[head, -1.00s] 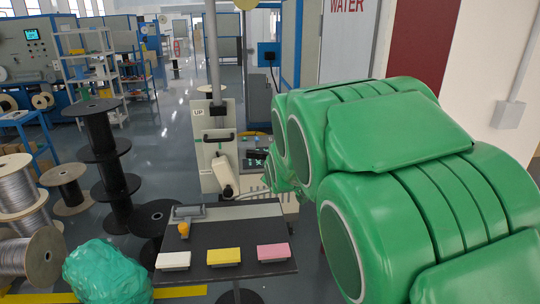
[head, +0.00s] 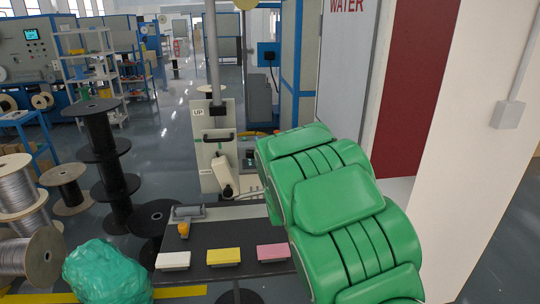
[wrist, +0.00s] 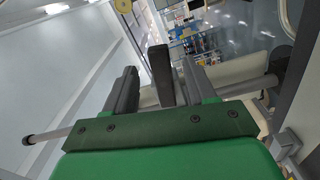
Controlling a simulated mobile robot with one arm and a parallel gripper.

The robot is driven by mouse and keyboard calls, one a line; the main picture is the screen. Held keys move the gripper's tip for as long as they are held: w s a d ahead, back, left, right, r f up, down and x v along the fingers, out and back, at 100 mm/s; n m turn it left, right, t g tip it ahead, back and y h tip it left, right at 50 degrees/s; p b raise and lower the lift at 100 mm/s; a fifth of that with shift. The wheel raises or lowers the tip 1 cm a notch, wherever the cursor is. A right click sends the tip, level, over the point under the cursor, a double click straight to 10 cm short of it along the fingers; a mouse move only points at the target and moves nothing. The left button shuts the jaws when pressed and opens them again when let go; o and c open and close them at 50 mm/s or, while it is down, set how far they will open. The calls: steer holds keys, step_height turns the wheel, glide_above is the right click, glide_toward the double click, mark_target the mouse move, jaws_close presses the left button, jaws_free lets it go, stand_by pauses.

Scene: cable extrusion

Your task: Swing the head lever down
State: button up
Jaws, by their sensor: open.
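The machine (head: 207,178) with the "UP" plate (head: 198,111) stands behind the table in the head view. A black handle (head: 218,136) crosses its front panel, and a cream cylinder (head: 222,172) leans below it. I cannot tell for sure which part is the head lever. In the wrist view, my gripper (wrist: 159,66) is open. A dark upright bar (wrist: 160,74), possibly the lever's handle, shows between its two grey fingers with gaps on both sides; contact is not visible. My green arm hides the gripper in the head view.
A dark table (head: 222,240) in front holds a white block (head: 173,261), a yellow block (head: 224,256), a pink block (head: 273,252) and a small orange-knobbed tool (head: 183,230). Black spools (head: 105,150) stand left. A white wall (head: 450,150) bounds the right.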

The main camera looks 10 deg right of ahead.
steer(key=w, duration=0.7)
steer(key=shift+w, duration=0.3)
jaws_close()
